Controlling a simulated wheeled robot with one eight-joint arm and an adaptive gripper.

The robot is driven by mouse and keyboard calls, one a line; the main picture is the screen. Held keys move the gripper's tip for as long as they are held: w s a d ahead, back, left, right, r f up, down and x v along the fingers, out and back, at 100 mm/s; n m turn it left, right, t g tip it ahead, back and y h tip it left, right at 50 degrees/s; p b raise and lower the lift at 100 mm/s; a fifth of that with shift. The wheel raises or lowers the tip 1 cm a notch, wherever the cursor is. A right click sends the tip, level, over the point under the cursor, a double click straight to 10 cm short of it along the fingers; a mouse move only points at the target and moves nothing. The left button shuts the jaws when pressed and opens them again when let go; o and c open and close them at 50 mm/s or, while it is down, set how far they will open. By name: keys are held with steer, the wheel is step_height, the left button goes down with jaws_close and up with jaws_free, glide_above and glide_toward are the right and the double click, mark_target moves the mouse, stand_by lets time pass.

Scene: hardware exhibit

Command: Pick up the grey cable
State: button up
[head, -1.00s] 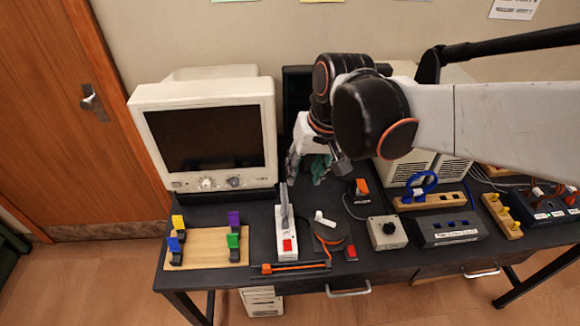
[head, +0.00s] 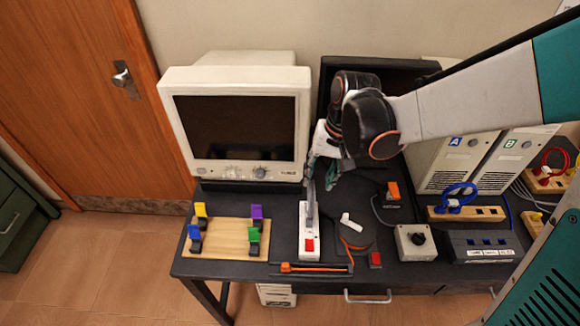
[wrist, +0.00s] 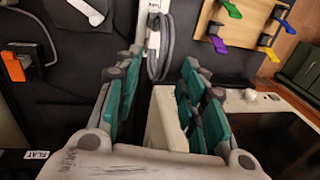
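The grey cable (head: 311,207) stands up as a narrow loop from the white power strip (head: 309,243) with a red switch on the desk. In the wrist view the cable (wrist: 167,46) hangs as a loop beside the white strip (wrist: 153,30). My gripper (head: 323,174) is above and just behind the strip, pointing down. In the wrist view my gripper (wrist: 162,64) is open, with the lower part of the loop appearing between its green-padded fingers. I cannot tell whether a finger touches the cable.
A CRT monitor (head: 236,122) stands close at left. A wooden board (head: 226,240) with coloured clips is left of the strip.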

mark_target(313, 184)
steer(key=shift+w+a+f+b, duration=0.15)
steer(key=shift+a+f+b, duration=0.15)
steer(key=shift+f, duration=0.65)
steer(key=shift+w+a+f+b, duration=0.15)
steer(key=shift+a+f+b, duration=0.2)
steer(key=shift+f, duration=0.65)
steer(key=shift+w+a+f+b, duration=0.15)
steer(key=shift+f+b, duration=0.25)
steer(key=shift+f, duration=0.55)
steer(key=shift+r, duration=0.1)
jaws_close()
